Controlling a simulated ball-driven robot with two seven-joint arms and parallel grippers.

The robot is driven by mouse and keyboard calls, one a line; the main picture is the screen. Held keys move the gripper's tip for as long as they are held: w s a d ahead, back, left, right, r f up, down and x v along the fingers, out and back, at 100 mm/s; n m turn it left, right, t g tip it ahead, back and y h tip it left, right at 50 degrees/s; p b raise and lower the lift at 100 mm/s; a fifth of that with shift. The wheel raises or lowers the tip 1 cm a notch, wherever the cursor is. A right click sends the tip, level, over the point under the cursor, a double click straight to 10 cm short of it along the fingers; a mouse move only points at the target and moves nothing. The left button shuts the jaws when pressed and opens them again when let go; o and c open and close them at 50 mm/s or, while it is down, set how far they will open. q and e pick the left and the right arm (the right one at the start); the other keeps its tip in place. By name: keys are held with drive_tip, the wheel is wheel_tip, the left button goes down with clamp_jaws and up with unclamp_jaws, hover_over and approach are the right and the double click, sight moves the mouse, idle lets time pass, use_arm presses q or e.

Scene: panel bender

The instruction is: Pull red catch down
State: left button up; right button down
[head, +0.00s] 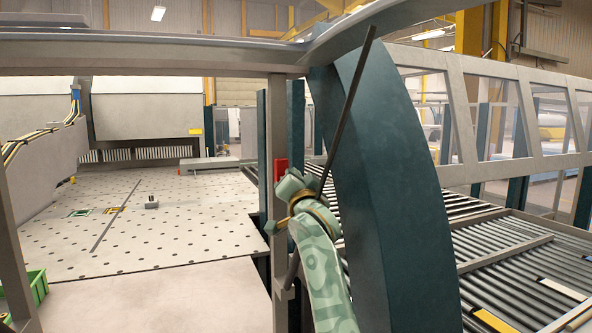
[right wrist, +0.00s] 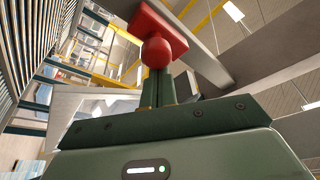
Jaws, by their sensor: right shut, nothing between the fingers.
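The red catch (head: 281,168) is a small red block on the grey upright post, just above my right gripper (head: 291,186). In the right wrist view the catch (right wrist: 156,42) shows as a red block with a round red knob. My right gripper's fingers (right wrist: 157,80) are shut together with nothing between them. Their tips lie right at the knob, which covers them; I cannot tell whether they touch. My left gripper is not in view.
The grey post (head: 279,110) stands beside a large dark teal curved panel (head: 385,190), close to my right arm. A perforated table (head: 180,235) lies to the left. A roller conveyor (head: 500,250) is at right. A green bin (head: 38,287) is at lower left.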

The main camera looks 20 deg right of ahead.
wheel_tip(320, 180, down, 5)
drive_tip(key=shift+r+b, duration=0.1)
drive_tip(key=shift+b, duration=0.5)
drive_tip(key=shift+s, duration=0.15)
drive_tip(key=b+v, duration=0.1)
drive_tip(key=v, duration=0.6)
drive_tip(key=shift+s+b, duration=0.2)
drive_tip(key=shift+b, duration=0.15)
